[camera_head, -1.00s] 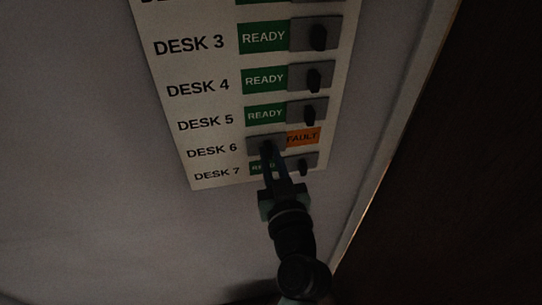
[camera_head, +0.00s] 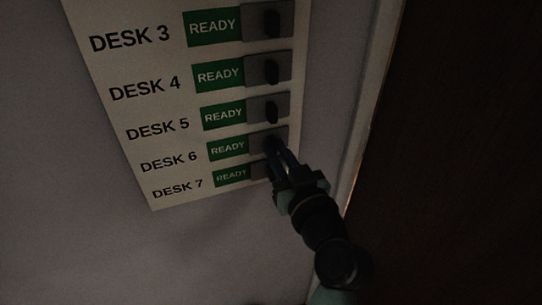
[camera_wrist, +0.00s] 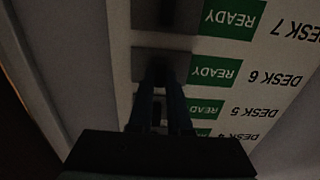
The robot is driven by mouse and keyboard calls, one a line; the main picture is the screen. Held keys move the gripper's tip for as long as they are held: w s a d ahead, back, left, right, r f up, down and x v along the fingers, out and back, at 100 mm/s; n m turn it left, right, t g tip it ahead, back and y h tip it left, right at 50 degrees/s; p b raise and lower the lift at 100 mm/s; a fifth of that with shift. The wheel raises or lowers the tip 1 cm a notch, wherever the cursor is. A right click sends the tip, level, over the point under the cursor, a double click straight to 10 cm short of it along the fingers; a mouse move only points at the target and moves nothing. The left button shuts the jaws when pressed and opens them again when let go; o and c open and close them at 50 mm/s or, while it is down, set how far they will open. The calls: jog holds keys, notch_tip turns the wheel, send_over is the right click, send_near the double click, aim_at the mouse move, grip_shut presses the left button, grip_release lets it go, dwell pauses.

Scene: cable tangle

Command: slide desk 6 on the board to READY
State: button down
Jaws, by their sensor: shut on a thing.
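The board (camera_head: 105,75) hangs on the wall with rows labelled DESK 3 to DESK 7 in the head view. The desk 6 slider (camera_head: 283,134) sits at the right of its row, and the green READY (camera_head: 228,147) shows to its left. My gripper (camera_head: 275,150) is shut on the small dark knob of that slider. In the wrist view the board is upside down; the desk 6 slider (camera_wrist: 146,62) is behind my gripper (camera_wrist: 158,78), and its green READY (camera_wrist: 213,71) shows. The knob itself is mostly hidden by the fingers.
The sliders of desk 3 (camera_head: 283,18), desk 4 (camera_head: 284,70) and desk 5 (camera_head: 284,108) stand at the right with READY showing. The desk 7 READY (camera_head: 231,175) also shows; its slider is partly behind my gripper. A wall edge (camera_head: 366,130) and dark area lie right.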

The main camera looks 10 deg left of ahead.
jog(key=shift+d, duration=0.25)
jog(key=c, duration=0.8)
grip_release()
jog(key=shift+w, duration=0.1)
jog(key=shift+c, duration=0.2)
jog(key=b+v, duration=0.3)
jog(key=v, duration=1)
